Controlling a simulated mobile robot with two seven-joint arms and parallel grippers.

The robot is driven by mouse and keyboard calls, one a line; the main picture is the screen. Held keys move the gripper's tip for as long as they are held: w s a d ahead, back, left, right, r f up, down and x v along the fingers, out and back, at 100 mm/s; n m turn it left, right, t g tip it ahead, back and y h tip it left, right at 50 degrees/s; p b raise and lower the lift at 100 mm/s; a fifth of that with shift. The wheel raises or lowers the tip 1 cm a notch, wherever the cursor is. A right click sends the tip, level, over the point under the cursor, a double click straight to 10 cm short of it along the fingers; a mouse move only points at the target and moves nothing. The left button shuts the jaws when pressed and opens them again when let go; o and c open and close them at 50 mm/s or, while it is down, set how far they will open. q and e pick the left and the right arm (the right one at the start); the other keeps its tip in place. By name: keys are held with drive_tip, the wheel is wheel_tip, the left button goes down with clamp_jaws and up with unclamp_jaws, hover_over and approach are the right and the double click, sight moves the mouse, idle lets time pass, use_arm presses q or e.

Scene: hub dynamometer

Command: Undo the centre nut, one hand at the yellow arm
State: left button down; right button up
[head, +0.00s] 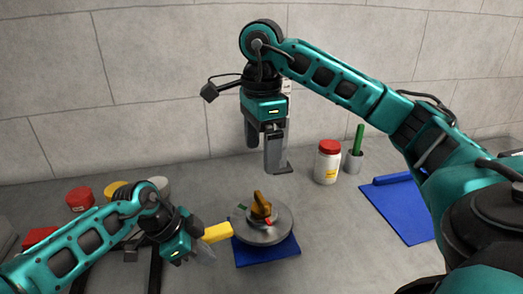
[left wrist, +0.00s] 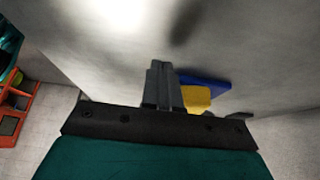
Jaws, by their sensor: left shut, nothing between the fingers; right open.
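A round grey metal hub (head: 283,228) sits on a blue mat (head: 262,256), with a gold winged nut (head: 261,206) standing at its centre. The yellow arm (head: 217,232) sticks out from the hub's left side; its end also shows in the left wrist view (left wrist: 197,98). My left gripper (head: 208,250) is shut and empty, close beside the yellow arm's outer end; whether they touch I cannot tell. Its closed fingers show in the left wrist view (left wrist: 162,85). My right gripper (head: 265,158) is open and empty, pointing down above the nut with a gap.
A white jar with a red lid (head: 327,162) and a grey cup with a green-handled tool (head: 354,160) stand behind right. Red (head: 79,199) and yellow (head: 115,190) lidded containers stand behind my left arm. A wall closes the back.

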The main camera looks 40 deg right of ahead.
use_arm(q)
wheel_tip(320, 180, up, 3)
drive_tip(key=p, duration=0.3)
drive_tip(key=shift+s+f, duration=0.15)
drive_tip(key=shift+s+a+r+p, duration=0.1)
drive_tip(key=shift+s+r+p, duration=0.05)
drive_tip(key=shift+r+p, duration=0.6)
drive_tip(key=shift+s+a+r, duration=0.1)
drive_tip(key=shift+s+r, duration=0.1)
drive_tip(key=shift+r, duration=1.05)
drive_tip(key=shift+s+r, duration=0.2)
drive_tip(key=shift+r, duration=1)
